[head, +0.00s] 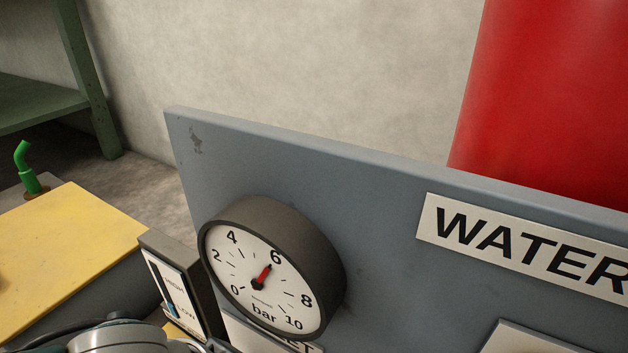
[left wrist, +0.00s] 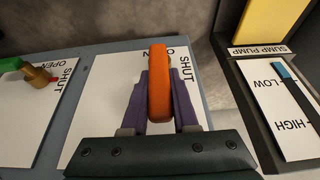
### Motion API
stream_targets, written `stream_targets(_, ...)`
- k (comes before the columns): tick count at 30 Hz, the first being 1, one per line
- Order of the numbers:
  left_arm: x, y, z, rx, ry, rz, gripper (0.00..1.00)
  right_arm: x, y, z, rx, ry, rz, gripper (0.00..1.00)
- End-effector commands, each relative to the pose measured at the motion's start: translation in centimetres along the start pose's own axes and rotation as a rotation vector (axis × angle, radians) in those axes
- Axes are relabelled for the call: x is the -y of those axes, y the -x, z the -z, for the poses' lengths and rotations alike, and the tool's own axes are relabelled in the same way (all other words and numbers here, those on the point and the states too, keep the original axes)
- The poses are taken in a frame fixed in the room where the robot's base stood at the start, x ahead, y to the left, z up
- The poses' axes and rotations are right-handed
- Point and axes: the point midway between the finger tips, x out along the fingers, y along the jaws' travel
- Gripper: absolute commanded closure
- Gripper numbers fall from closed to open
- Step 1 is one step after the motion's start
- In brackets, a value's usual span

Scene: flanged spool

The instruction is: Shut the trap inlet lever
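An orange lever handle (left wrist: 159,85) stands in front of a white plate (left wrist: 92,105) in the left wrist view. The plate reads SHUT to the right of the handle; an upper word, apparently OPEN, is partly covered by it. My left gripper (left wrist: 160,88) has its purple fingers on both sides of the handle, close against it. The handle's pivot is hidden, and no readable tag names this lever. The head view shows neither the lever nor my gripper fingers. My right gripper is in neither view.
A green lever (left wrist: 12,64) on a brass valve is on the left plate. A SUMP PUMP switch box (left wrist: 284,100) stands close on the right. The head view shows a pressure gauge (head: 262,275), a grey panel (head: 330,170), and a red tank (head: 550,100) behind.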

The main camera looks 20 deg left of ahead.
Motion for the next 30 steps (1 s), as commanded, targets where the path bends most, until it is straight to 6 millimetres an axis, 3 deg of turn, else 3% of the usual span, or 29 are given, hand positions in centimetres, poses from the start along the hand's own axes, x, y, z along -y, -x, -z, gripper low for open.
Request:
stream_targets(1, 0.00, 0.00, -0.02, 0.000, 0.000, 0.000, 0.82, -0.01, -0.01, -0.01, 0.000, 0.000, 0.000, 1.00)
stream_targets(6, 0.01, -0.01, -0.03, 0.000, 0.000, 0.000, 1.00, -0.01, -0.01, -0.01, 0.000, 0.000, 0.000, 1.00)
stream_targets(30, 0.03, -0.02, -0.04, 0.001, 0.000, 0.001, 1.00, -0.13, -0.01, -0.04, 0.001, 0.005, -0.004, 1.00)
